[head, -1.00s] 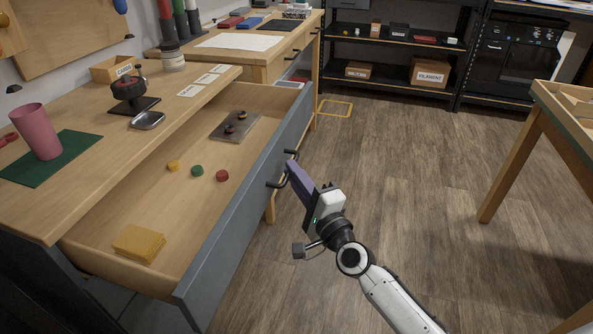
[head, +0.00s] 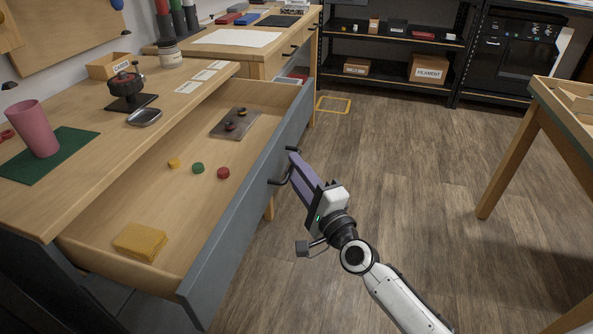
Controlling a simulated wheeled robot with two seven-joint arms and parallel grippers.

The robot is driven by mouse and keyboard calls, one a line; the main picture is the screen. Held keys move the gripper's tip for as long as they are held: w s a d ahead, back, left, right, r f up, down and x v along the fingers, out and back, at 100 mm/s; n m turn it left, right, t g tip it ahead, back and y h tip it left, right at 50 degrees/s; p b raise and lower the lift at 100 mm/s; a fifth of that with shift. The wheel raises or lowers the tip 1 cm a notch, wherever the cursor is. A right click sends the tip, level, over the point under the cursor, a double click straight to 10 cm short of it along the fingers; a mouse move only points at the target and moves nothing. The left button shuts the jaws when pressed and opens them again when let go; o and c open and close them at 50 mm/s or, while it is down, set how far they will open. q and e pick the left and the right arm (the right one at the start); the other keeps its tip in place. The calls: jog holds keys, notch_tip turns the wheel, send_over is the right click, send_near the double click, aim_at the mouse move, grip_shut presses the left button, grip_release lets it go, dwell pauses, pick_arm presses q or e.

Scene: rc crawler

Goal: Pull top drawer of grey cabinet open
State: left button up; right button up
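The top drawer of the grey cabinet stands pulled far out, and its grey front (head: 228,238) faces right. A dark bar handle (head: 279,181) sits on the front's outer face. My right gripper (head: 296,164) reaches up from the lower right, and its purple fingers overlap the handle in the picture. Whether the fingers are closed around the bar or only beside it cannot be told. Inside the drawer lie a metal plate (head: 222,127), a yellow sponge-like block (head: 141,241) and small yellow (head: 174,164), green (head: 198,168) and red (head: 223,173) discs. My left gripper is out of view.
The wooden top (head: 80,185) above the drawer holds a pink cup (head: 36,130), a small metal dish (head: 144,117) and a card box (head: 108,67). Open floor (head: 400,180) lies to the right, with a wooden table (head: 530,120) beyond.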

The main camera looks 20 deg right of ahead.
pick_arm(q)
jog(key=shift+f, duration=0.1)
pick_arm(e)
jog(key=s+d+f, duration=0.1)
jog(key=s, duration=0.9)
jog(key=shift+f, duration=0.15)
